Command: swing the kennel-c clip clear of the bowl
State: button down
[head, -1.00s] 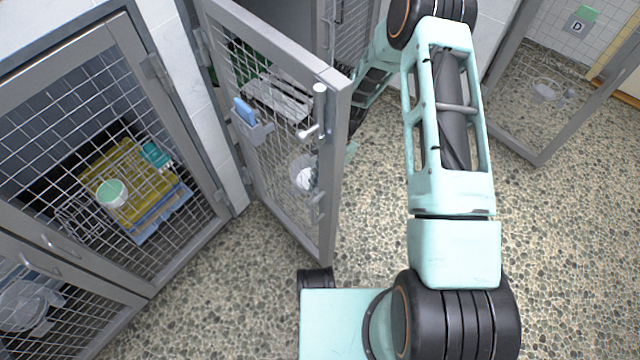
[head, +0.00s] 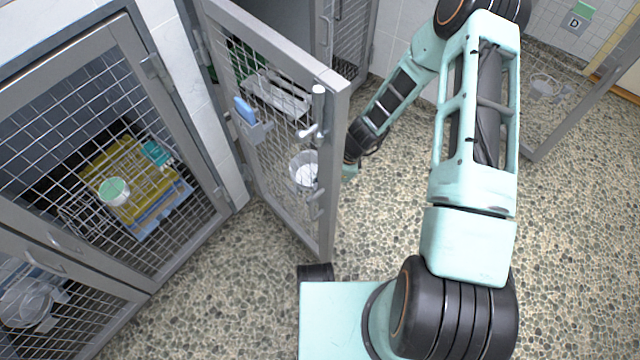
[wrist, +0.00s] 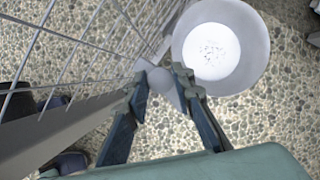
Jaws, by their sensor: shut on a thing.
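The kennel-c clip (wrist: 159,82) is a pale grey piece with a rounded end beside the bowl in the wrist view. My gripper (wrist: 162,77) has its two dark fingers on either side of it and is shut on it. The bowl (wrist: 255,28), grey-white with pale contents speckled dark, is just beyond and right of the fingertips. In the head view the bowl (head: 294,172) shows through the mesh of the open door (head: 340,130). My gripper is mostly hidden behind that door's edge there. Whether the clip still overlaps the bowl's rim is unclear.
The door carries a latch handle (head: 318,110) and a blue-topped holder (head: 245,110). A closed kennel (head: 150,70) at the left holds folded towels (head: 130,178). Another open door stands at the right near the D sign (head: 575,22). Pebbled floor is clear between.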

jog(key=shift+m+t, duration=0.3)
jog(key=shift+m, duration=0.4)
jog(key=c, duration=1.7)
grip_release()
jog(key=shift+o, duration=0.2)
jog(key=v, duration=1.2)
jog(key=shift+s+a, duration=0.1)
jog(key=shift+a, duration=0.05)
